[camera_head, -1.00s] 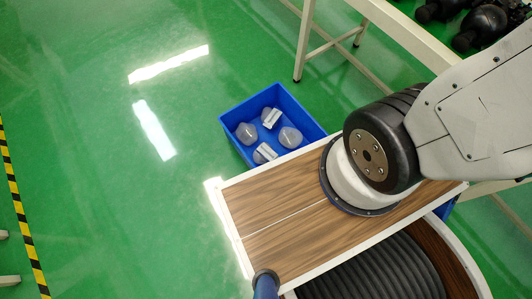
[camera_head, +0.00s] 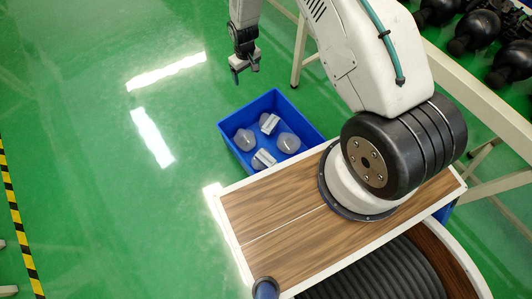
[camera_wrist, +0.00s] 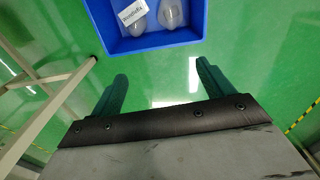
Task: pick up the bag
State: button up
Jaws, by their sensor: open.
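Greyish translucent rounded items that look like bags lie in the blue bin (camera_head: 229,159). One bag (camera_head: 244,140) is at the left of the bin and another bag (camera_head: 288,142) at the right. White blocks or labels (camera_head: 269,123) lie among them. My gripper (camera_head: 246,71) hangs in the air beyond the bin's far side in the head view, open and empty, touching nothing. In the wrist view its two green fingers (camera_wrist: 160,78) are spread apart, with bare floor between them. The bin (camera_wrist: 155,42) shows there at the top, cut off, with two bags (camera_wrist: 171,14) and a printed label.
A wood-topped platform (camera_head: 262,210) borders the bin's near side. A light table frame (camera_head: 300,50) stands to the right of my gripper, and its legs (camera_wrist: 45,100) show in the wrist view. Dark round objects (camera_head: 480,27) sit at top right.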

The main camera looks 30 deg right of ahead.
jog(key=s+f, duration=0.3)
jog(key=f, duration=0.6)
jog(key=s+f, duration=0.2)
jog(key=f, duration=0.7)
jog(key=n, duration=0.1)
send_over(266, 158)
jog(key=f, duration=1.8)
jog(key=shift+w+d+f, duration=0.15)
jog(key=shift+w+d, duration=0.1)
jog(key=f, duration=0.2)
jog(key=shift+s+f, duration=0.2)
jog(key=shift+f, duration=0.15)
jog(key=shift+a+f, duration=0.15)
jog(key=shift+f, duration=1.25)
jog(key=shift+a+f, duration=0.15)
jog(key=shift+f, duration=1.2)
jog(key=c, duration=1.1)
